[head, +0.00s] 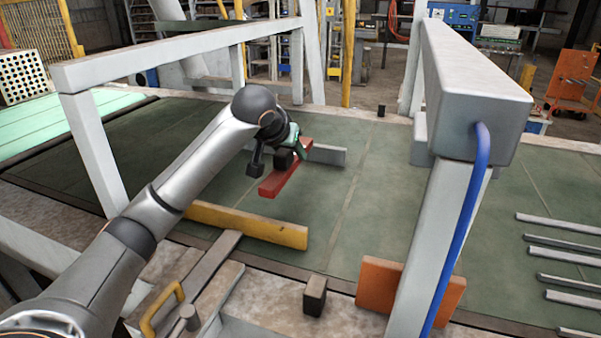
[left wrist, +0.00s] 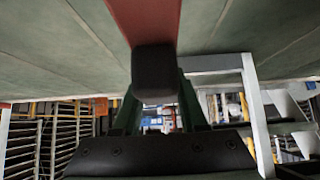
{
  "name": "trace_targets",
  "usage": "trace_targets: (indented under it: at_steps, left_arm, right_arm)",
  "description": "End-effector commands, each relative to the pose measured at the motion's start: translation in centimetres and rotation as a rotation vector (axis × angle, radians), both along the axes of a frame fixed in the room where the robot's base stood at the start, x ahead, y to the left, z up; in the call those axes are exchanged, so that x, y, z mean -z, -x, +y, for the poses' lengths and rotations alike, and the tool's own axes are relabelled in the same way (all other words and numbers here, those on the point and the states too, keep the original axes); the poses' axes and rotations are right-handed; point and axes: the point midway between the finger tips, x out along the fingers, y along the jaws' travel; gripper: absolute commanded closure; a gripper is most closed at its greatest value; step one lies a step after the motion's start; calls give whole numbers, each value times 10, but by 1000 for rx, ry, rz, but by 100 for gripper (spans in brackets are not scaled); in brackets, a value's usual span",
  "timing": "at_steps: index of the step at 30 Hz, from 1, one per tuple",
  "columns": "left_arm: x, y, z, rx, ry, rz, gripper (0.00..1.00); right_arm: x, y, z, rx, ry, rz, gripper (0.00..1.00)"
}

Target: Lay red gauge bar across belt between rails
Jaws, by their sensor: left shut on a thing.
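The red gauge bar (head: 279,181) is in the middle of the head view, over the dark green belt (head: 345,225). My left gripper (head: 287,157) is shut on the bar near its middle. In the left wrist view the bar (left wrist: 147,20) runs up from the dark gripper pad (left wrist: 154,72), with the belt surface (left wrist: 60,45) behind it. Whether the bar touches the belt or hangs just above it, I cannot tell. A yellow rail (head: 248,225) lies nearer than the bar and a grey rail (head: 327,154) lies just beyond its right end. My right gripper is out of view.
A grey gantry post with a blue hose (head: 465,205) stands at the right, with an orange plate (head: 377,287) at its foot. A grey frame (head: 180,50) spans the left. Several grey bars (head: 560,254) lie at the far right. A small dark block (head: 315,296) stands in front.

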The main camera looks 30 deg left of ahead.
Motion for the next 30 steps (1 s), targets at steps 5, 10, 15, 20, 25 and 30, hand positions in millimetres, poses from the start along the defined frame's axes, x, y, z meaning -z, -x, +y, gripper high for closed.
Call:
trace_targets:
  at_steps: [5, 10, 15, 20, 25, 30]
  left_arm:
    - [31, -30, 6, -2, 0, 2, 100]
    - [51, -47, 9, 0, 0, -1, 100]
    - [62, -56, 12, 0, -2, -1, 100]
    - [85, -55, 12, 0, -3, 0, 100]
    - [92, -56, 12, 1, -2, -4, 100]
    - [92, -56, 12, 0, -1, -4, 100]
  right_arm:
    - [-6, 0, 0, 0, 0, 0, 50]
    - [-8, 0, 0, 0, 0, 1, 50]
    - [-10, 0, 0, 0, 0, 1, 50]
    - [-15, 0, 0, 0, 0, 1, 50]
    - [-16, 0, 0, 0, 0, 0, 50]
    - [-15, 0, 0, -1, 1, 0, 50]
